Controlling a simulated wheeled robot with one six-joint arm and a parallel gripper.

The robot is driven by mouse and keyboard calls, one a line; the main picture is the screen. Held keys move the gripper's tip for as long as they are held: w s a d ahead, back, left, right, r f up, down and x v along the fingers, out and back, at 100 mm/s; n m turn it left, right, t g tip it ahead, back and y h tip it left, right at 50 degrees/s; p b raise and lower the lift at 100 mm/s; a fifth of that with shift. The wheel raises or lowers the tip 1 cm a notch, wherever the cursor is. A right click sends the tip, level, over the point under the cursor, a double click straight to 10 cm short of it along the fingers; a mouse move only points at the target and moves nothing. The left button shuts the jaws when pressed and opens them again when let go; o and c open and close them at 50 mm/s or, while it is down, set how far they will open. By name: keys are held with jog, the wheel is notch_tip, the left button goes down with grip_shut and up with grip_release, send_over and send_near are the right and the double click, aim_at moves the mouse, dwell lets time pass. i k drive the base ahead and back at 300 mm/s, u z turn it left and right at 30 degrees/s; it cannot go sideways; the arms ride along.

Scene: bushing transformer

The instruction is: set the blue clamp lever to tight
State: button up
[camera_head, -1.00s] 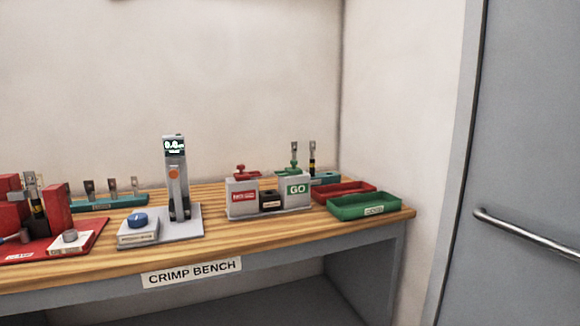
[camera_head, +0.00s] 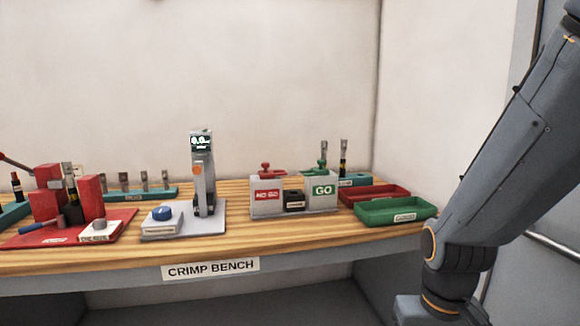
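A blue lever handle (camera_head: 29,228) lies low at the front left of the red crimp fixture (camera_head: 44,238), beside a red upright block (camera_head: 48,190). It looks like the clamp lever; which position it is in is too small to tell. A dark piece with a metal lug (camera_head: 71,196) stands upright between the red blocks. A round blue knob (camera_head: 162,212) sits on a white labelled box in front of the grey gauge post. My gripper is out of view; only my arm shows at the right, running off the bottom edge.
The wooden bench (camera_head: 290,237) carries the grey gauge post (camera_head: 202,175), the NO GO block (camera_head: 268,197), the GO block (camera_head: 322,193), a red tray (camera_head: 375,192) and a green tray (camera_head: 397,210). A teal rack (camera_head: 145,194) stands behind. The front bench strip is mostly clear.

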aim_at(60, 219)
jog(key=u, duration=2.35)
jog(key=i, duration=1.55)
jog(key=z, duration=0.2)
